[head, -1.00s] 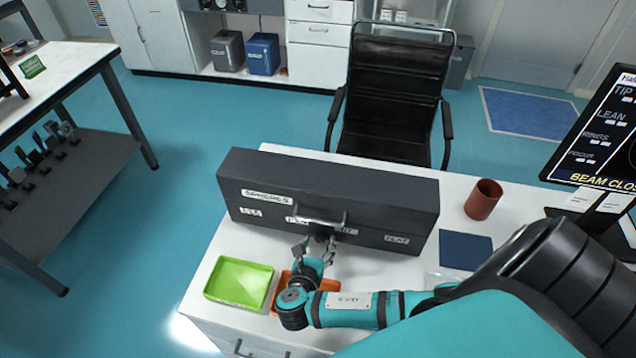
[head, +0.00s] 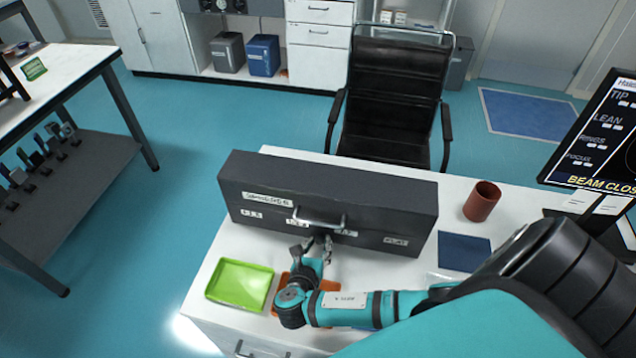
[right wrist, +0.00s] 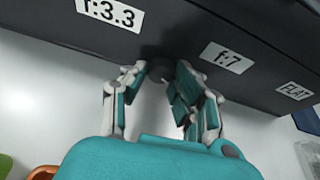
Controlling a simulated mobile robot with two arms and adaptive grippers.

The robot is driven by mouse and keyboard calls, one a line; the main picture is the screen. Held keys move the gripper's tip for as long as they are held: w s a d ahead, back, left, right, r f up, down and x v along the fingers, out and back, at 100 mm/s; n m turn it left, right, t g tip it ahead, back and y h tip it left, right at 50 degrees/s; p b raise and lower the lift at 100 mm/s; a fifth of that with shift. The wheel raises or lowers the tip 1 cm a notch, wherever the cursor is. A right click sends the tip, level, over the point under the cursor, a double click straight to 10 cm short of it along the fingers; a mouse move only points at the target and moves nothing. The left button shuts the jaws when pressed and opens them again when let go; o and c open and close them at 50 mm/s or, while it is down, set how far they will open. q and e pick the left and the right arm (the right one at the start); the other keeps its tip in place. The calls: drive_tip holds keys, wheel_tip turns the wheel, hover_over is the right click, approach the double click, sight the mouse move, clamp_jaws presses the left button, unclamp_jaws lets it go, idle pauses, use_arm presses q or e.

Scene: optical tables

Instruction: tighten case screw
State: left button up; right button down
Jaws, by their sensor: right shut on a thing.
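The long dark grey case (head: 375,210) lies on the white desk, with a metal handle and white labels on its front. The case screw is a dark round knob (right wrist: 160,70) low on the case front, between the "f:3.3" and "f:7" labels in the right wrist view. My right gripper (head: 318,243) is at the case front below the handle, its fingers shut on the knob. In the right wrist view my fingers (right wrist: 160,88) stand on both sides of it. In the head view the gripper largely hides the knob. My left gripper is not in view.
A green tray (head: 240,285) and a partly hidden orange tray (head: 330,285) lie in front of the case. A red-brown cup (head: 482,201), a dark blue pad (head: 465,251) and a monitor (head: 600,140) are to the right. A black chair (head: 392,100) stands behind the desk.

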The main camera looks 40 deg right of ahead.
drive_tip(key=shift+a+r+n+g+h+p, duration=0.1)
drive_tip(key=shift+r+n+g+h+p, duration=0.4)
drive_tip(key=shift+p, duration=0.6)
drive_tip(key=shift+f+n+p, duration=0.5)
drive_tip(key=shift+n, duration=0.2)
drive_tip(key=c, duration=1)
unclamp_jaws()
drive_tip(key=shift+c, duration=0.2)
drive_tip(key=v, duration=1.2)
drive_tip(key=shift+w+a, duration=0.1)
drive_tip(key=shift+w, duration=0.1)
